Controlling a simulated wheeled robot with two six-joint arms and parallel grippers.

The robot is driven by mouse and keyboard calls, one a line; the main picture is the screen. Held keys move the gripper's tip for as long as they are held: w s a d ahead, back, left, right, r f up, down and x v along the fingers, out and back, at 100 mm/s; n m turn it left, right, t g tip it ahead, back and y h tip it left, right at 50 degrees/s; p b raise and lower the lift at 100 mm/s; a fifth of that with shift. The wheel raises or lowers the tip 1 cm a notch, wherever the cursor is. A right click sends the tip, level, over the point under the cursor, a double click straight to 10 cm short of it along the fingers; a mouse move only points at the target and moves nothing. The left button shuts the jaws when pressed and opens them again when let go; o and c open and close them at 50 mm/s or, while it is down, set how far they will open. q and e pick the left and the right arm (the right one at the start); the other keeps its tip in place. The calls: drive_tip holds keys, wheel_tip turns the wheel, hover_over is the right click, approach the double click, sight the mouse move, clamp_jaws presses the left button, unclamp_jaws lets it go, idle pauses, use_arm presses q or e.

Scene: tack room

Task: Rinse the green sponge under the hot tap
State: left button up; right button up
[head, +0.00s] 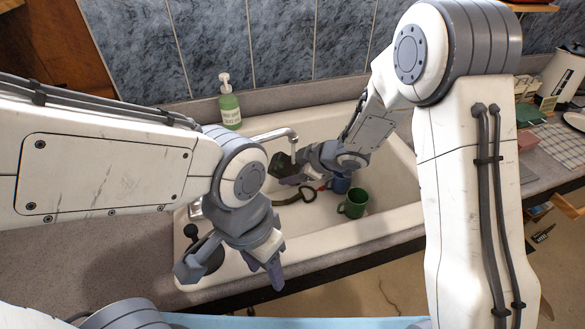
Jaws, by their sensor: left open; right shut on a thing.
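The chrome tap spout (270,134) reaches over the white sink (390,200). My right gripper (283,174) is in the sink below the spout's end, shut on a dark block (282,160). The block is too dark for me to be sure it is the green sponge. My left gripper (230,272) is open and empty over the sink's front left corner. A black ball-topped lever (190,232) stands just behind its left finger, by a dark round base. My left arm hides the tap's base and any markings there.
A green mug (353,206), a blue mug (340,185) and a dark curved strap (296,195) are in the sink. A green soap bottle (229,103) stands behind it. A green block (527,114) and a pink block (526,141) lie on the right counter.

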idle(0.7)
drive_tip(key=shift+w+d+p, duration=0.35)
drive_tip(key=shift+w+p, duration=0.5)
drive_tip(key=shift+w+d, duration=0.15)
drive_tip(key=shift+w, duration=0.1)
drive_tip(key=shift+s, duration=0.1)
drive_tip(key=shift+s+d+b, duration=0.2)
drive_tip(key=shift+s+d, duration=0.05)
drive_tip(key=shift+s, duration=0.5)
drive_tip(key=shift+s+d+b, duration=0.2)
drive_tip(key=shift+s+d, duration=0.05)
drive_tip(key=shift+s, duration=0.45)
drive_tip(key=shift+s, duration=0.2)
drive_tip(key=shift+w, duration=0.3)
drive_tip(key=shift+w+a+p, duration=0.15)
drive_tip(key=shift+w+p, duration=0.25)
drive_tip(key=shift+p, duration=0.1)
drive_tip(key=shift+w, duration=0.2)
